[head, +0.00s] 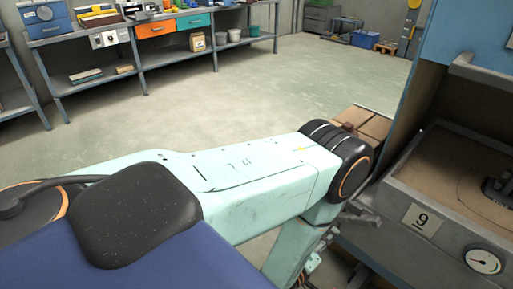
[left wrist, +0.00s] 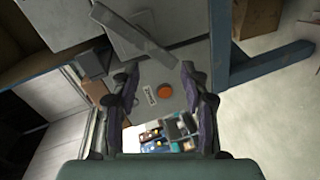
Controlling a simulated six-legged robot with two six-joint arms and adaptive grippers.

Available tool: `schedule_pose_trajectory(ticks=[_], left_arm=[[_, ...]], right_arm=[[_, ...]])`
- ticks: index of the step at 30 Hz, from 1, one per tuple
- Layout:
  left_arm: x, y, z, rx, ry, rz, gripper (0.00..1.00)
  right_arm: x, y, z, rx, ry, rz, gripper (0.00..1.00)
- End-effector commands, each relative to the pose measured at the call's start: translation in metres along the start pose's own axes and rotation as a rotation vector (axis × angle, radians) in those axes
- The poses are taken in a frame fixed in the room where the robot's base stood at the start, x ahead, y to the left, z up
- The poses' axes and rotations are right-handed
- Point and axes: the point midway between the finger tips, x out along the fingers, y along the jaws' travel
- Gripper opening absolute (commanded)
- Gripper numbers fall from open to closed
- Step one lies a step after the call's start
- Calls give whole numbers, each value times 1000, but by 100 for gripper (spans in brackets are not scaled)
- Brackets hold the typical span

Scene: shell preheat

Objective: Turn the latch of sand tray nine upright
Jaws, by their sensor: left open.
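Sand tray nine (head: 400,195) is a grey metal tray of brown sand at the right of the head view, with a plate marked 9 (head: 421,220) on its front. A grey metal piece (head: 362,219) sticks out by its left front corner, close to my arm; I cannot tell whether it is the latch or how it is turned. My left arm crosses the head view and hides much of that corner. In the left wrist view my left gripper (left wrist: 160,72) is open and empty, its two dark fingers apart. My right gripper is not in view.
A round gauge (head: 484,261) sits on the tray's front, and a blue panel (head: 470,38) stands behind. The left wrist view shows an orange-red knob (left wrist: 165,88) on a grey surface beyond the fingers. A workbench (head: 145,45) stands far left; the floor between is clear.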

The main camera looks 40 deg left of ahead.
Motion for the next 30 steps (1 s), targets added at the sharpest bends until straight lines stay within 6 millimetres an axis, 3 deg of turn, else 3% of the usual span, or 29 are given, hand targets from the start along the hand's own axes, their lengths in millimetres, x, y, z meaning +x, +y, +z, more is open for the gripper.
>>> schedule_pose_trajectory(ticks=[12,30], left_arm=[[-54,-12,-24,396,-144,-379,45],[-154,-12,-39,773,-494,-716,45]], right_arm=[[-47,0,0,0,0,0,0],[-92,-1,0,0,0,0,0]])
